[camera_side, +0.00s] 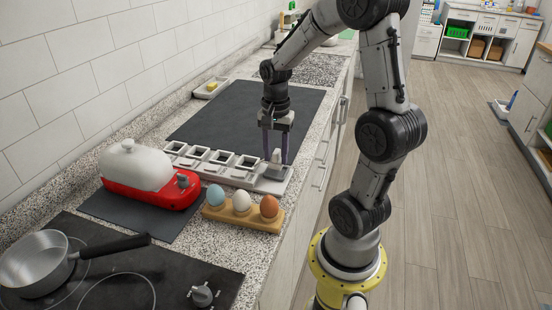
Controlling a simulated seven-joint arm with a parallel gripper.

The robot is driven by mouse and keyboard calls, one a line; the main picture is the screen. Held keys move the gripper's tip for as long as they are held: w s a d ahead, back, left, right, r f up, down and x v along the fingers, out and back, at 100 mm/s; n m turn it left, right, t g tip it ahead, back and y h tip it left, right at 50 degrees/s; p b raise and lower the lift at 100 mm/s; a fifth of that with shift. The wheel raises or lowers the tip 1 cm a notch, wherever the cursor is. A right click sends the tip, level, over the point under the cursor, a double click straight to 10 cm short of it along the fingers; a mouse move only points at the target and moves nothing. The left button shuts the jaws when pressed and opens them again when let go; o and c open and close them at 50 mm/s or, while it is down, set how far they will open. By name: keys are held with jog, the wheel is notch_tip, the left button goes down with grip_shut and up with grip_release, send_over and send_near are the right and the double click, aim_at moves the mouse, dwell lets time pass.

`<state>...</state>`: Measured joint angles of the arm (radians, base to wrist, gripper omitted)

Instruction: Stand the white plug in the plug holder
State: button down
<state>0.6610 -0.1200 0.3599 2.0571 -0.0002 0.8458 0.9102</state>
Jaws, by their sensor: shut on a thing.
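A pale rack with several square, dark-centred openings (232,177), which looks like the plug holder, lies along the counter in the side view. My gripper (275,158) points down over the rack's right end. Its dark purplish fingers are shut on a small whitish piece, which looks like the white plug (276,156). The plug appears roughly upright. A grey block (272,173) at the rack's right end is just below it. I cannot tell whether the plug touches that block or the rack. The fingers hide part of the plug.
A red dish with a white domed lid (135,165) stands left of the rack. A wooden holder (244,217) with blue, white and brown eggs sits in front. A pan (38,265) rests on the hob at lower left. The dark mat (225,112) behind is clear.

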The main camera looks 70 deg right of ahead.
jog(key=shift+f, duration=0.85)
jog(key=shift+f, duration=0.25)
jog(key=shift+c, duration=2.1)
grip_release()
jog(key=shift+r, duration=0.15)
